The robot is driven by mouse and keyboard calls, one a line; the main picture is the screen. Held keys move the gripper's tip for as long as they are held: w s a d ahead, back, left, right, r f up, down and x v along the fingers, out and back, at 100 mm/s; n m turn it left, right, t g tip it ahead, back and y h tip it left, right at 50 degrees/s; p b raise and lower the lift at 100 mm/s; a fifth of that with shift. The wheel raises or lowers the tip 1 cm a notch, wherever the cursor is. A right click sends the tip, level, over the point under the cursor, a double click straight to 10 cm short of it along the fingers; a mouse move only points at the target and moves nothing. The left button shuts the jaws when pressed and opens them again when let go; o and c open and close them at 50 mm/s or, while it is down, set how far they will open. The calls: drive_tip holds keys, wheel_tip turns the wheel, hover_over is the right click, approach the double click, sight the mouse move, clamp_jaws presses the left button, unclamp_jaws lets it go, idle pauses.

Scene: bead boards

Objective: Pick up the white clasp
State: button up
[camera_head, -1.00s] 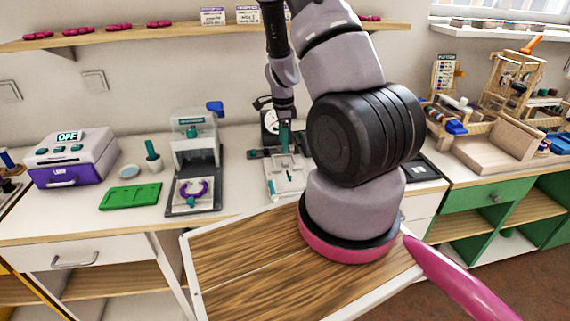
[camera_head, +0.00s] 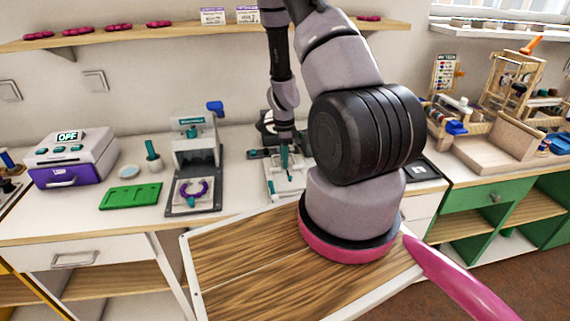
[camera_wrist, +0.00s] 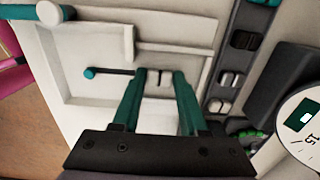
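Between the tips of my gripper (camera_wrist: 159,76) is a small whitish two-part piece (camera_wrist: 153,78), seemingly the white clasp, at a white fixture (camera_wrist: 85,50). My two teal fingers stand apart, one on each side of it, with a narrow gap showing, so my gripper is open. I cannot tell how far the tips are above the surface. In the head view my gripper (camera_head: 285,160) points down over the white fixture (camera_head: 277,187); the clasp is too small to make out there.
A dark strip (camera_wrist: 222,90) with several small light and black pieces runs beside the fixture. A round dial (camera_wrist: 302,120) stands at the right. In the head view, a press (camera_head: 193,160), a green tray (camera_head: 130,196) and a purple-fronted machine (camera_head: 75,160) stand to the left.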

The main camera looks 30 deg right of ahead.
clamp_jaws()
